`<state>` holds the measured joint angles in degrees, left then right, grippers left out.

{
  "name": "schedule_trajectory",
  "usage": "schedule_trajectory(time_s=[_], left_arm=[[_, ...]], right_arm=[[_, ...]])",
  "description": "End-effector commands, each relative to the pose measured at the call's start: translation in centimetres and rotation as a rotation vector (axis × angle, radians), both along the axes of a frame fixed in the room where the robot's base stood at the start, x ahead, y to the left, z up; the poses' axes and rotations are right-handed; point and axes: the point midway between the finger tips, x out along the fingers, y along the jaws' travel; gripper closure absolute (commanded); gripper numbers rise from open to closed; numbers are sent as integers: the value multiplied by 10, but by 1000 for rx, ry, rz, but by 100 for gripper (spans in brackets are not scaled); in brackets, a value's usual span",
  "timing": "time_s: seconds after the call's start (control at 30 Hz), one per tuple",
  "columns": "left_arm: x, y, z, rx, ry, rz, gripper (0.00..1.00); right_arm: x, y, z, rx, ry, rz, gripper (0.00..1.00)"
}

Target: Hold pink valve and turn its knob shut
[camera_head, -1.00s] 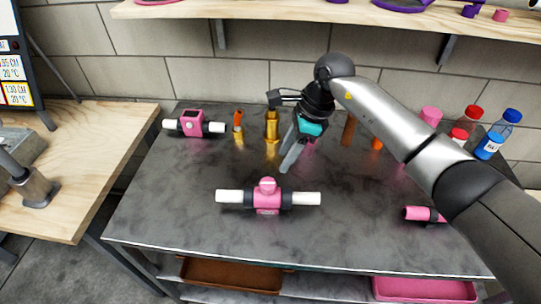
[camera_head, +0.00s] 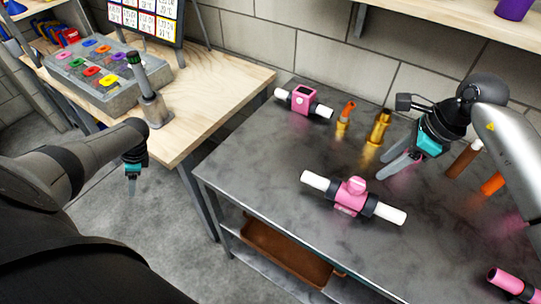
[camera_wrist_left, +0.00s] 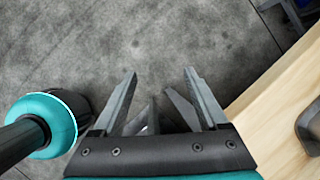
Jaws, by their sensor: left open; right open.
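The pink valve (camera_head: 351,195) lies on the dark metal table, with a round pink knob (camera_head: 357,185) on top and white pipe ends to left and right. My right gripper (camera_head: 394,164) is open and empty above the table, just behind and to the right of the valve, apart from it. My left gripper (camera_head: 131,190) hangs over the floor to the left of the table. In the left wrist view its fingers (camera_wrist_left: 160,90) are spread with nothing between them.
Another pink fitting with white ends (camera_head: 304,101) lies at the back left of the metal table (camera_head: 265,165). An orange piece (camera_head: 345,114) and a brass piece (camera_head: 378,130) stand near it. A wooden bench (camera_head: 222,85) with a grey box (camera_head: 100,75) is at left.

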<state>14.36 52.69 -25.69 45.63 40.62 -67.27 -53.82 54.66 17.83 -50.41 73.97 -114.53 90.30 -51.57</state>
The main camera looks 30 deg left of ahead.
Motion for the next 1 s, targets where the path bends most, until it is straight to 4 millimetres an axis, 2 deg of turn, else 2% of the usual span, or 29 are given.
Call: schedule_trajectory(time_s=[0.03,0.07,0.17,0.37,0.4,0.47,0.6,0.8,0.9,1.0], left_arm=[[14,0,20,-17,18,-29,24],[20,-5,27,-34,34,-48,24],[50,-44,39,-90,82,-132,24],[106,-146,40,-131,124,-291,24],[116,-168,41,-133,125,-323,24],[131,-200,45,-130,121,-373,24],[162,-278,59,-112,96,-489,24],[192,-386,97,-57,17,-654,24],[199,-432,120,-24,-34,-726,24],[202,-469,140,5,-82,-782,24]], right_arm=[[0,0,0,0,0,0,50],[0,0,0,0,0,0,50],[0,0,0,0,0,0,50],[0,0,0,0,0,0,50],[0,0,0,0,0,0,50],[0,0,0,0,0,0,50],[0,0,0,0,0,0,50],[0,0,0,0,0,0,50],[0,0,0,0,0,0,50],[0,0,0,0,0,0,50]])
